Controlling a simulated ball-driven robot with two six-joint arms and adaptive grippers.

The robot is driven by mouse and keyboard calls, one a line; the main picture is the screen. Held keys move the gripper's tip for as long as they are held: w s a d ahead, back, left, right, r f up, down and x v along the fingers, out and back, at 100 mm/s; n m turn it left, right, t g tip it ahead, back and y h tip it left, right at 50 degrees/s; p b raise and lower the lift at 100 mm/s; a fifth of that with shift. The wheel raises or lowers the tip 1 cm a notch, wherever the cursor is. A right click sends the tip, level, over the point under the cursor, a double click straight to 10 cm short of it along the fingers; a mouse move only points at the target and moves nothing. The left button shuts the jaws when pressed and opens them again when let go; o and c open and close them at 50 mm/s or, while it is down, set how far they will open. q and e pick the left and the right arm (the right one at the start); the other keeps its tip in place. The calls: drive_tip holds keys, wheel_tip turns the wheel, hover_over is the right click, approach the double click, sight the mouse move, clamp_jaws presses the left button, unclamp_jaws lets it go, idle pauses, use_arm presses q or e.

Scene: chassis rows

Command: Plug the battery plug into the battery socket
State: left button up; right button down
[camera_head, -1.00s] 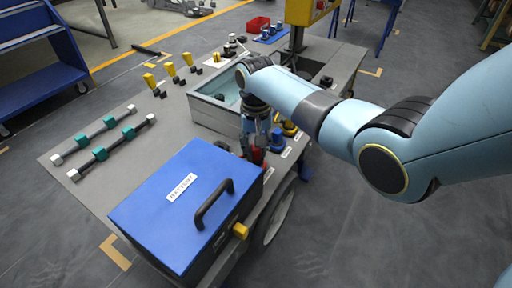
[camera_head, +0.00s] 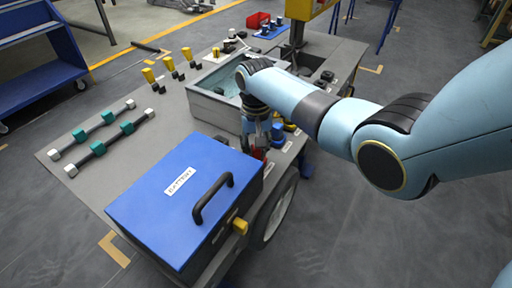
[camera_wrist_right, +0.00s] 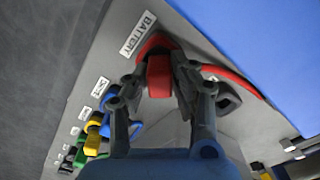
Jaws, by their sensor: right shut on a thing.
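My right gripper (camera_wrist_right: 160,78) is shut on a red battery plug (camera_wrist_right: 159,72) in the right wrist view. A red-edged shape behind the plug, beside the BATTERY label (camera_wrist_right: 138,33), appears to be the battery socket (camera_wrist_right: 154,42). The plug overlaps it, so I cannot tell whether they touch or how deep the plug sits. In the head view my right gripper (camera_head: 258,146) points down at the cart's edge, just past the blue battery box (camera_head: 185,195); a bit of red shows at its tips. My left gripper is not in view.
A red cable (camera_wrist_right: 235,80) runs toward the blue box. Blue, yellow and green connectors (camera_wrist_right: 96,125) line the cart edge beside the gripper. An open grey bin (camera_head: 205,105) stands behind it. Rods with teal collars (camera_head: 98,147) lie at left.

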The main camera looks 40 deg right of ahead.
drive_tip(key=shift+f, duration=0.15)
drive_tip(key=c, duration=1)
unclamp_jaws()
drive_tip(key=shift+c, duration=0.2)
wheel_tip(320, 180, up, 12)
